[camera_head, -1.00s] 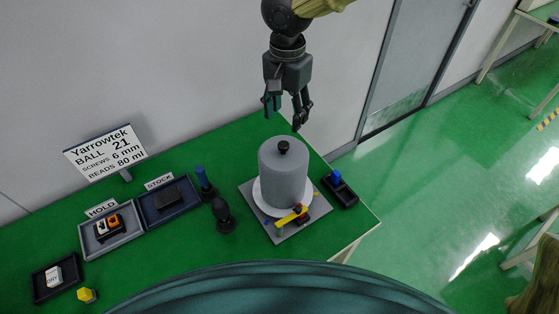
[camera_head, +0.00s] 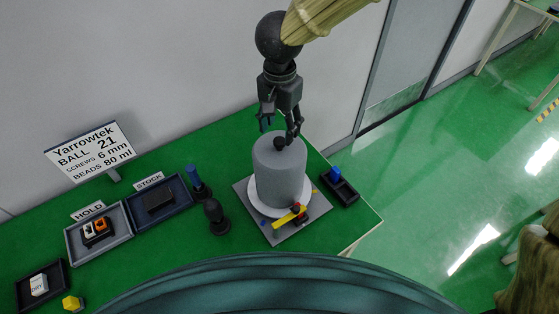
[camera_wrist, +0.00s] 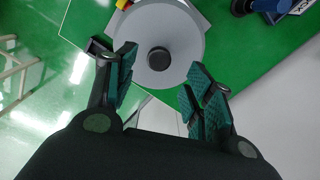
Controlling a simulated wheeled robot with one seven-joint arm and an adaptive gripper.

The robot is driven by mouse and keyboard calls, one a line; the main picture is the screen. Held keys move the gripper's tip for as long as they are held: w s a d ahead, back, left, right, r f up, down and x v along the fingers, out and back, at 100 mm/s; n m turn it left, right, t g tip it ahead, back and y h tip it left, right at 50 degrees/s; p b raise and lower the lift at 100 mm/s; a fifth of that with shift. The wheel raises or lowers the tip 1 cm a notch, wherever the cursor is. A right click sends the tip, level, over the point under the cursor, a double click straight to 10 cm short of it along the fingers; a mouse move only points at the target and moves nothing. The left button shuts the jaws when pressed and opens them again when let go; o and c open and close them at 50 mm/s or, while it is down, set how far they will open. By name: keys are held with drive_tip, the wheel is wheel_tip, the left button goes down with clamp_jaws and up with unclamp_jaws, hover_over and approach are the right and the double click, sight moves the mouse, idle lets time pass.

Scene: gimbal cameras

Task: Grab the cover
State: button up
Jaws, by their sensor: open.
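The cover (camera_head: 279,175) is a grey cylinder with a small black knob (camera_head: 279,143) on top. It stands upright on a white round base on a grey plate (camera_head: 285,237) on the green table. In the wrist view the cover's top (camera_wrist: 180,38) and knob (camera_wrist: 158,58) lie between and beyond my fingertips. My gripper (camera_head: 281,134) is open and points down at the top of the cover, its fingers close to the knob. I cannot tell whether a finger touches the cover.
A yellow and red part (camera_head: 292,215) sits at the cover's front edge. A black tray with a blue piece (camera_head: 335,173) is to the right. Dark upright tools (camera_head: 215,217) stand left. The HOLD tray (camera_head: 99,259), STOCK tray (camera_head: 180,219) and sign (camera_head: 90,152) are farther left.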

sight(280, 140)
drive_tip(key=shift+s+f+p, duration=0.2)
drive_tip(key=shift+f+p, duration=0.2)
drive_tip(key=shift+f, duration=0.5)
drive_tip(key=shift+s+f+p, duration=0.15)
drive_tip(key=shift+f+p, duration=0.2)
drive_tip(key=shift+f, duration=0.55)
drive_tip(key=shift+w+f, duration=0.1)
drive_tip(key=shift+f, duration=0.7)
clamp_jaws()
